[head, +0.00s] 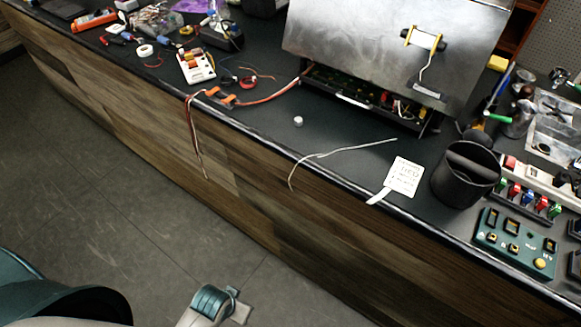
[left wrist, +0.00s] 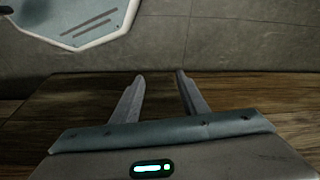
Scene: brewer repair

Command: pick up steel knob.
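A small pale, round piece, which looks like the steel knob (head: 298,121), sits on the dark counter (head: 262,122) near its front edge, in front of the metal machine. It does not show in the left wrist view. My left gripper (left wrist: 159,78) is open in the left wrist view, its two fingers apart with nothing between them. That view shows wood paneling and grey floor around the fingers, not the counter top. Part of my arm shows at the bottom of the head view, but no fingertips can be made out there. My right gripper is not in view.
The brewer housing (head: 385,45) stands behind the knob. A loose wire (head: 345,150) and a white tag (head: 403,176) lie to its right, with a black cup (head: 466,172) beyond. Cables (head: 192,130) hang over the edge at left. The counter right around the knob is clear.

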